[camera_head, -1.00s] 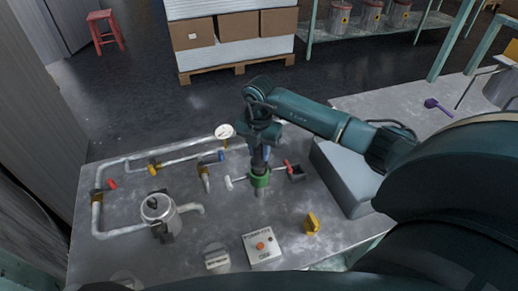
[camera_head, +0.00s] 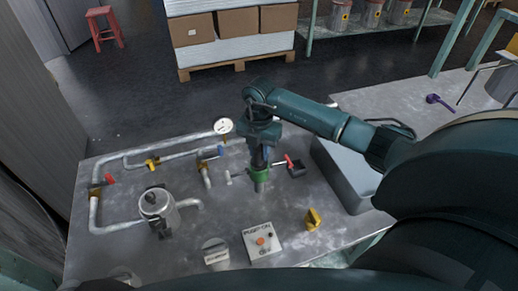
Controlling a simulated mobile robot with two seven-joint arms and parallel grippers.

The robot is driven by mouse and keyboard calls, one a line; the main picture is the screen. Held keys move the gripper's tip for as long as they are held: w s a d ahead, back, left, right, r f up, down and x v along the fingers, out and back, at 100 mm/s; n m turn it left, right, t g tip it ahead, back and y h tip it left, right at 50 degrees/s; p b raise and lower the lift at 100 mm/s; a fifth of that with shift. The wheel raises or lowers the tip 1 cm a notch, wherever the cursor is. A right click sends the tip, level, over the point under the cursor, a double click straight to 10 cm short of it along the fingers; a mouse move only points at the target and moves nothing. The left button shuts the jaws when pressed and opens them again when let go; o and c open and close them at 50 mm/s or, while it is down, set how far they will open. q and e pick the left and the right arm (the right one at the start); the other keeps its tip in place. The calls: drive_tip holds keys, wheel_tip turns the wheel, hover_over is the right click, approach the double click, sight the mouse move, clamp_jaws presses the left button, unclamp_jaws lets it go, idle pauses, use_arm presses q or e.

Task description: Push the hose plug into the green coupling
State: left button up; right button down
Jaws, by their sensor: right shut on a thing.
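The green coupling (camera_head: 259,174) sits on an upright pipe stub near the middle of the metal bench. My right gripper (camera_head: 260,158) points down directly above it, shut on the hose plug. The plug is mostly hidden by the dark fingers. I cannot tell whether its tip is inside the coupling or only touching the top. My left gripper is not in view.
A red-handled valve (camera_head: 289,161) stands close right of the coupling, a white pipe end (camera_head: 228,178) close left. A grey box (camera_head: 347,180) lies at right.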

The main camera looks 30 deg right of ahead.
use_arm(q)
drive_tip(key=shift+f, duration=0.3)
use_arm(e)
drive_tip(key=shift+f, duration=0.35)
drive_tip(key=c, duration=1.1)
unclamp_jaws()
drive_tip(key=shift+w+r, duration=0.1)
drive_tip(key=shift+r, duration=0.75)
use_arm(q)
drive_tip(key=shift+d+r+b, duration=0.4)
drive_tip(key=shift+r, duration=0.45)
use_arm(e)
drive_tip(key=shift+r, duration=5.75)
drive_tip(key=shift+a+f, duration=0.1)
